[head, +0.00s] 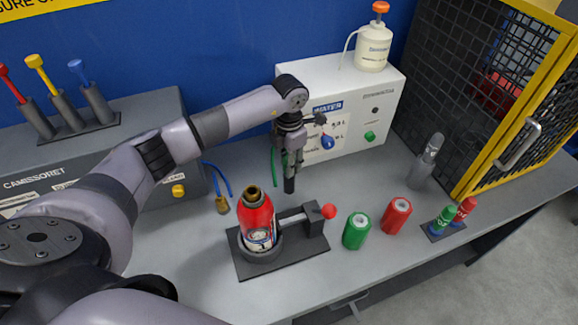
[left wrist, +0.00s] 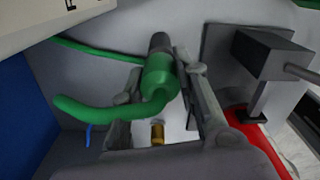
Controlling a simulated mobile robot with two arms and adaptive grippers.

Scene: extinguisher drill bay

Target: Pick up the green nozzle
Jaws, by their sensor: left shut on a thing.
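The green nozzle (left wrist: 160,77) is between the fingers of my left gripper (left wrist: 168,92) in the left wrist view. Its body is green with a dark grey tip, and a green hose curls off to the left. In the head view my left gripper (head: 291,163) points down in front of the white water box, shut on the nozzle. The nozzle's dark tip (head: 289,185) sticks out below the fingers; its green body is mostly hidden there. I cannot tell whether the tip touches the table. My right gripper is not in view.
A red bottle (head: 257,221) stands in a black clamp base (head: 285,258) just in front. A blue hose with a brass end (head: 222,205) lies left. The white water box (head: 340,110) stands behind. Green (head: 356,232) and red (head: 396,216) cans stand right.

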